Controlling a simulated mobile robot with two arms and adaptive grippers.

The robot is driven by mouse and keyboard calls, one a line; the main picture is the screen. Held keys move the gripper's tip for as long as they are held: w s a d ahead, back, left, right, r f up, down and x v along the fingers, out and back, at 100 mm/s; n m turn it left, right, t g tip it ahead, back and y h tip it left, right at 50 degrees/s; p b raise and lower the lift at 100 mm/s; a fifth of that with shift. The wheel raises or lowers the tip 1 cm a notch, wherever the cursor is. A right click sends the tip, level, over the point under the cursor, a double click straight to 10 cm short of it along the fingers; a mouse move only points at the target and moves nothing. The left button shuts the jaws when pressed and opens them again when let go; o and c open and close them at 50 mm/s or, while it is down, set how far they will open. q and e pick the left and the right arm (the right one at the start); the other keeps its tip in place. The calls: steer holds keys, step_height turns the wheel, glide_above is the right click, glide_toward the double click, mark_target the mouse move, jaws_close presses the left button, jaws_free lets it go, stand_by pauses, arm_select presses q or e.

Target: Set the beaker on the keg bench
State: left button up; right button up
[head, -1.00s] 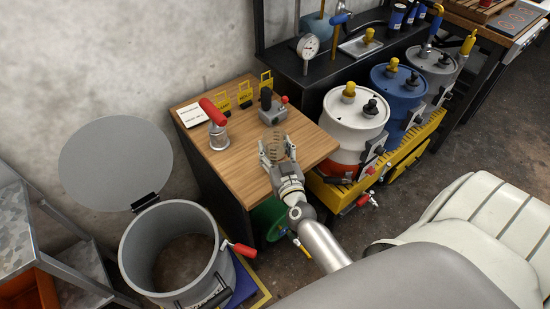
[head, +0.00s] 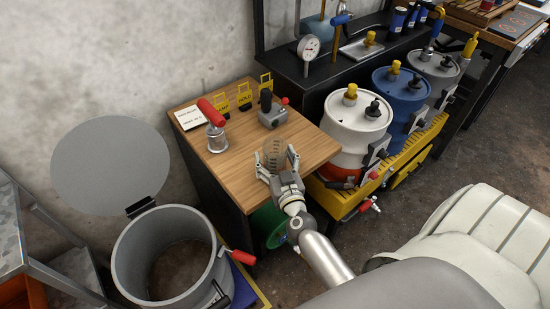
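A clear glass beaker (head: 273,152) with dark rings stands upright on the wooden top of the bench (head: 240,178), near its front edge. The bench stands left of the drums; I take it as the keg bench. My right gripper (head: 275,158) is open around the beaker, one finger on each side. A gap shows between the right-hand finger and the glass. The gripper's body hides part of the bench edge. My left gripper is not in view.
A red-handled canister (head: 216,138), a grey device (head: 272,113), yellow tags (head: 244,97) and a white card (head: 189,116) occupy the bench's back. An open grey drum (head: 123,266) stands at lower left. White (head: 345,130), blue (head: 388,103) and grey drums (head: 434,72) stand right.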

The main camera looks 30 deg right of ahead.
steer(key=shift+r, duration=0.15)
steer(key=v, duration=1.2)
steer(key=shift+b, duration=0.3)
steer(key=shift+d, duration=0.1)
